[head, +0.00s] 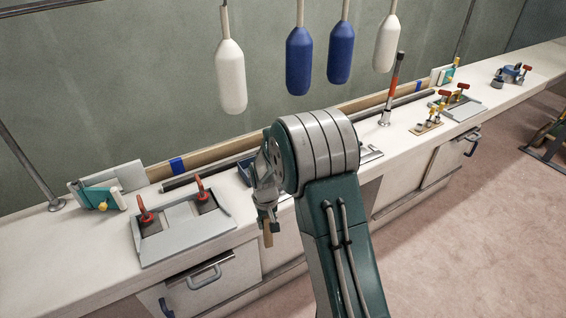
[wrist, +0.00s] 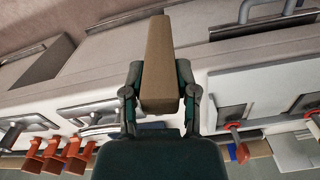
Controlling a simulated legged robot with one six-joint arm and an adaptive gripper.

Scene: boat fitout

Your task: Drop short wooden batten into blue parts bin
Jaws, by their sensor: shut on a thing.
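The short wooden batten (wrist: 159,42) is brown and squared. In the wrist view it sits between both fingers of my gripper (wrist: 160,78), which is shut on it. In the head view my gripper (head: 267,218) hangs at the bench's front edge, with the batten (head: 268,236) pointing down below it. A dark blue bin (head: 246,170), probably the parts bin, stands on the bench behind my gripper and is partly hidden by it. Its inside cannot be seen. The batten is apart from the bin.
A grey plate with red clamps (head: 183,232) lies on the bench to the left. White and blue fenders (head: 299,62) hang above the bench. An orange-and-black upright tool (head: 393,88) stands to the right. Drawer handles (head: 204,277) stick out of the bench front.

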